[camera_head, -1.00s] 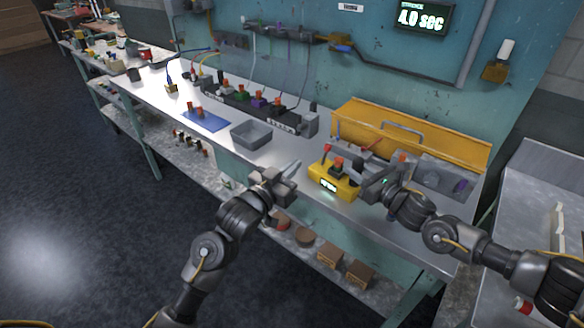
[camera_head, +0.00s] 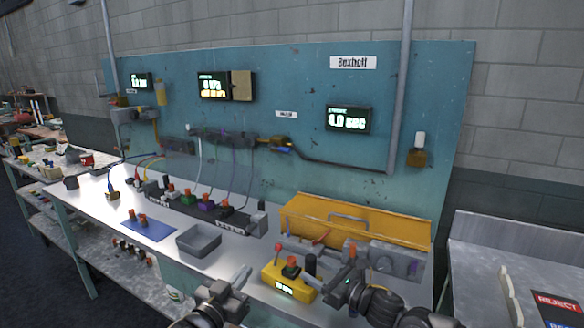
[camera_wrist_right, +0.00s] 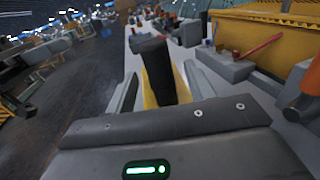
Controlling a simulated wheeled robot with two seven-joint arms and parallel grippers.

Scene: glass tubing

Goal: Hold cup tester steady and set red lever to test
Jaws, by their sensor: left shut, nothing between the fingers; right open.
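The yellow cup tester (camera_head: 272,283) stands on the bench near its front edge, with a lit display on its front. A red-knobbed lever (camera_head: 278,248) stands up at its left, and a red-topped part and a black cylinder (camera_head: 310,263) stand to the right of it. My left gripper (camera_head: 241,276) is shut and empty, just left of the tester and apart from it. My right gripper (camera_head: 325,283) is open at the tester's right side. In the right wrist view, the black cylinder (camera_wrist_right: 150,62) appears between its open fingers (camera_wrist_right: 166,90); contact cannot be told.
A grey tray (camera_head: 198,240) and a blue mat (camera_head: 148,229) lie to the left. A wall display (camera_head: 348,118) reads about 4.0 SEC. A grey side table (camera_head: 500,260) is at the right.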

